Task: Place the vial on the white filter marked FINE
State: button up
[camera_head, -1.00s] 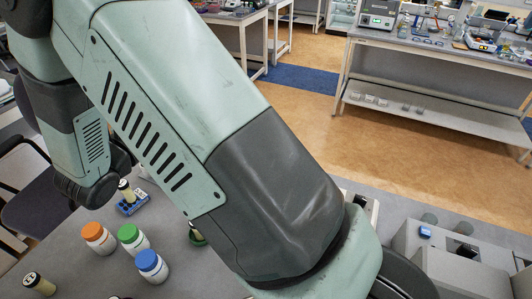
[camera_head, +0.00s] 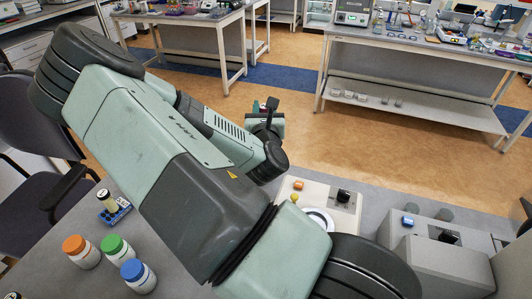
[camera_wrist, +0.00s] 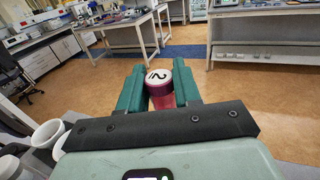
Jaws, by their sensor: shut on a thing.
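My gripper (camera_wrist: 158,92) has teal fingers closed on a vial (camera_wrist: 162,96) in the wrist view. The vial has a dark red body and a white cap with a black mark like a 2. It is held between the fingertips, with the floor behind it; its lower part is hidden by the gripper. White round cup-like pieces (camera_wrist: 46,136) stand at the lower left of the wrist view. I cannot read FINE on any of them, so I cannot tell which is the filter. In the head view my arm hides much of the table.
An orange-capped bottle (camera_head: 83,254), a green-capped bottle (camera_head: 117,250) and a blue-capped bottle (camera_head: 138,275) stand at the lower left. A blue rack (camera_head: 118,216) holds a pale vial (camera_head: 106,200). A white device (camera_head: 330,203) and grey equipment (camera_head: 440,262) stand to the right.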

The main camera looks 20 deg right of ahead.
jog(key=shift+d+f, duration=0.2)
jog(key=shift+f, duration=0.15)
jog(key=shift+y, duration=0.3)
notch_tip(320, 180, down, 9)
jog(key=shift+f, duration=0.2)
jog(key=shift+f, duration=0.15)
jog(key=o, duration=1)
